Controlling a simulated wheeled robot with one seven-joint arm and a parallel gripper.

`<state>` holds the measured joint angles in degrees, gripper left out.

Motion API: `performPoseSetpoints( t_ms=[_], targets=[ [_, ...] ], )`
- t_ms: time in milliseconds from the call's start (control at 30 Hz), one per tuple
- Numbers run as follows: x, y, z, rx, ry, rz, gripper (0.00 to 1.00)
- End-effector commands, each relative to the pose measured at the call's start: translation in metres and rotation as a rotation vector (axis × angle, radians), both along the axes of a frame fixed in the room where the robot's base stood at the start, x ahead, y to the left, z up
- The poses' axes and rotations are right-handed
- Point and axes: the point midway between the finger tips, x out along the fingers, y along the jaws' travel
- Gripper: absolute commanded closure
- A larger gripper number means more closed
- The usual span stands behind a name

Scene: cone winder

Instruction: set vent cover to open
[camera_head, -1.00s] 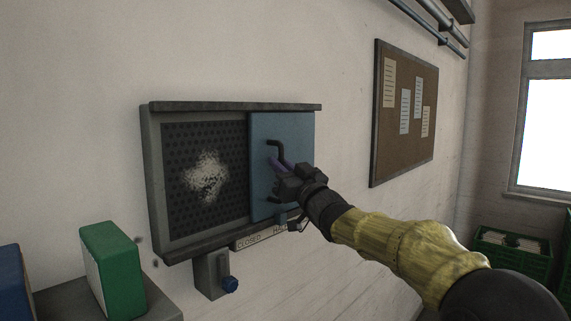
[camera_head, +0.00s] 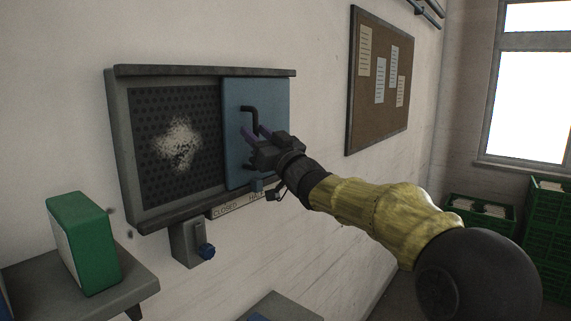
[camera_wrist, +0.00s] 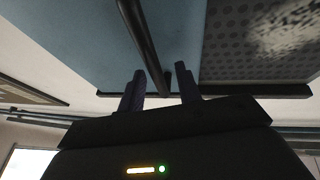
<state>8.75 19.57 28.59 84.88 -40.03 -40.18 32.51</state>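The vent cover (camera_head: 237,154) is a blue panel over the right part of a grey wall frame. The perforated grille (camera_head: 157,164) shows bare to its left. A black bent handle (camera_head: 248,108) stands out from the cover; it also shows in the wrist view (camera_wrist: 140,38). My gripper (camera_head: 256,133) is at the handle's lower part, its two purple fingers apart. In the wrist view my gripper (camera_wrist: 162,88) has the handle bar running between its fingers, with gaps on both sides. My gripper hides the cover's lower right part.
A label strip (camera_head: 226,208) under the frame reads CLOSED and, partly hidden, HALF. A green binder (camera_head: 90,245) stands on a shelf at lower left. A notice board (camera_head: 383,125) hangs to the right.

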Motion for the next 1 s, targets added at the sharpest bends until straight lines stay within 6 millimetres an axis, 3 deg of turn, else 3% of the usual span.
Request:
performPoseSetpoints(
  t_ms=[700,1000],
  targets=[
    [-0.095,-0.082,-0.057,-0.003,-0.001,-0.003,0.66],
    [-0.112,-0.098,-0.063,-0.001,0.000,0.000,0.66]
  ],
)
